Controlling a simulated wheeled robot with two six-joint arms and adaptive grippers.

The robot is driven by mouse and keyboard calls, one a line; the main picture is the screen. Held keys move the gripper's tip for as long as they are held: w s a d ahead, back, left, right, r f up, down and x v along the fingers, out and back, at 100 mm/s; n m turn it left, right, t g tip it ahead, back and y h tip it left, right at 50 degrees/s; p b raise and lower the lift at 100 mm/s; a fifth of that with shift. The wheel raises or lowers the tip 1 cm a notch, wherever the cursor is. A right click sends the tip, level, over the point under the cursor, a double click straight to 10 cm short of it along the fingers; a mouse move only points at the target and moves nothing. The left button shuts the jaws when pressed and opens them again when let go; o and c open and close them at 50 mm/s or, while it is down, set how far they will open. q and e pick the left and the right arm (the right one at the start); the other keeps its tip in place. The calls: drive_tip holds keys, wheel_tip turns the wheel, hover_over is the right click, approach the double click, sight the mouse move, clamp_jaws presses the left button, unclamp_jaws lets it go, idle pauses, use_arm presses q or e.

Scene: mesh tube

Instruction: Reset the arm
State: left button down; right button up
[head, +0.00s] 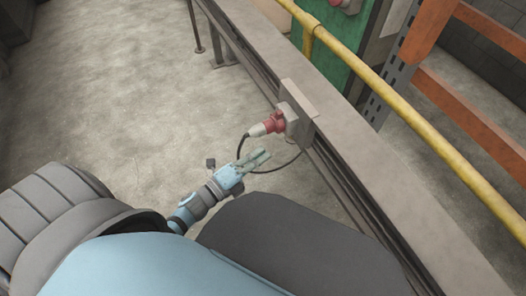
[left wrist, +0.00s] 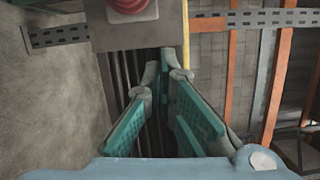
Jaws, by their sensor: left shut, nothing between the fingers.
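My left gripper (head: 264,155) reaches out in the middle of the head view, with its light blue wrist and pale green fingers. It is shut and empty. In the left wrist view, its teal-padded fingers (left wrist: 166,56) meet at their tips with nothing between them. A red and white plug (head: 264,126) with a black cable sits in a grey socket box (head: 296,124) just above the gripper, apart from it. In the left wrist view, part of a red connector (left wrist: 130,6) shows at the top edge. My right gripper is not in view.
The socket box is fixed to a long grey beam (head: 345,165) running down to the right. A yellow rail (head: 400,110) and orange rack bars (head: 465,105) stand beyond it. The black cable (head: 280,168) loops near my fingers. The concrete floor (head: 120,90) at left is clear.

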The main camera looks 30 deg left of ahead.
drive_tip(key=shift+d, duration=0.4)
